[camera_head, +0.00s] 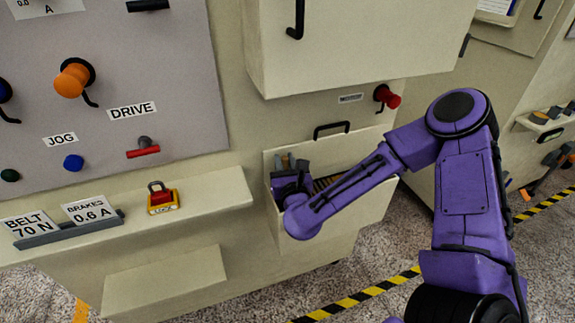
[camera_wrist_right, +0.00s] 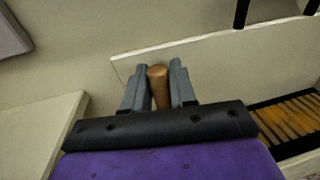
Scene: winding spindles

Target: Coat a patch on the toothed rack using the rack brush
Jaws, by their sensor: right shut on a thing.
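My right gripper (camera_head: 285,162) reaches into an open drawer (camera_head: 345,218) low on the machine. In the right wrist view its two grey fingers (camera_wrist_right: 157,88) are shut on a brown wooden handle (camera_wrist_right: 157,76), which looks like the rack brush's handle. The brush's bristles are hidden. The toothed rack (camera_wrist_right: 290,118), an orange-brown row of teeth, lies in the drawer to the right of the gripper. It shows partly in the head view (camera_head: 324,183), behind my right forearm. I cannot tell whether any of it is coated. My left gripper is not in view.
A beige cabinet (camera_head: 355,45) overhangs the drawer, with a red knob (camera_head: 388,97) beneath it. A ledge (camera_head: 215,192) to the left bears a red and yellow padlock-like block (camera_head: 162,198) and two cards. Black and yellow floor tape (camera_head: 370,292) runs in front.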

